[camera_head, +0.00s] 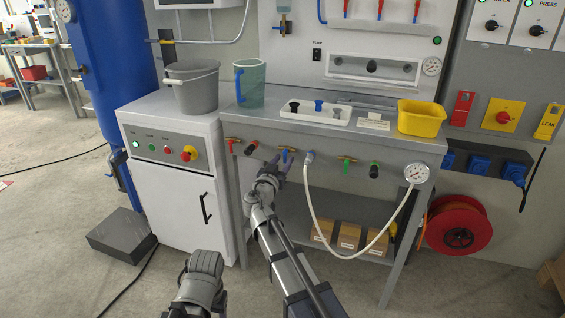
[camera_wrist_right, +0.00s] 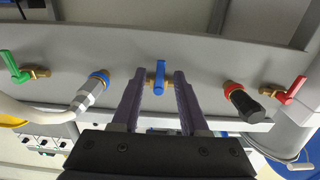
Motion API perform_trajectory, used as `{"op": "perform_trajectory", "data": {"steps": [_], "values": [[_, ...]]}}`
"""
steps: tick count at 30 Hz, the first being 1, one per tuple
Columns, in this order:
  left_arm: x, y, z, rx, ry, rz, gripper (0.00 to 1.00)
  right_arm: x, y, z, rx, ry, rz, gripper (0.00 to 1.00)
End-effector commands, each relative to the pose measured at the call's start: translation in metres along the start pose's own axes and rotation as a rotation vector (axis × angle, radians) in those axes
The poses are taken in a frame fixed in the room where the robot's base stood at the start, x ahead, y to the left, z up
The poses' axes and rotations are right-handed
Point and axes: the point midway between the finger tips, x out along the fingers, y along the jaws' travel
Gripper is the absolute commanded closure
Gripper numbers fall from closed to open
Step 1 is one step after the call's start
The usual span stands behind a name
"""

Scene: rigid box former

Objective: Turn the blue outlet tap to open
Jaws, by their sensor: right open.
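The blue outlet tap (camera_head: 285,156) is on the front panel of the grey bench, between a black-and-red fitting and the hose connector. In the right wrist view its blue lever (camera_wrist_right: 159,82) stands on a brass body. My right gripper (camera_head: 281,164) reaches up to the panel from below. In the right wrist view my right gripper (camera_wrist_right: 159,90) is open, with one finger on each side of the lever and a small gap on both sides. The fingertips partly hide the tap in the head view.
In the wrist view, a blue-ringed hose connector (camera_wrist_right: 93,90) is left of the tap and a black-and-red fitting (camera_wrist_right: 241,100) right. A red-lever tap (camera_wrist_right: 290,92) and green-lever tap (camera_wrist_right: 18,70) lie farther out. A white hose (camera_head: 330,243) hangs below the bench.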

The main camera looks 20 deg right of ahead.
Motion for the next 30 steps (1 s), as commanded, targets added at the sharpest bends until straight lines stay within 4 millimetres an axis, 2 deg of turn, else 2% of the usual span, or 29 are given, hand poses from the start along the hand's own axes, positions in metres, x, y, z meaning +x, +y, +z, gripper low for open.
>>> {"op": "perform_trajectory", "data": {"steps": [3,14,30], "values": [[0.0000,0.0000,0.0000,0.000,0.000,0.000,0.37,-0.0003,0.0001,0.0000,0.000,0.000,0.000,0.58],[0.0000,0.0000,0.0000,0.000,0.000,0.000,0.37,-0.0004,0.0000,0.0000,0.000,0.000,0.000,0.99],[0.0000,0.0000,0.0000,0.000,0.000,0.000,0.37,-0.0005,0.0001,0.0000,-0.008,0.000,0.000,1.00]]}}
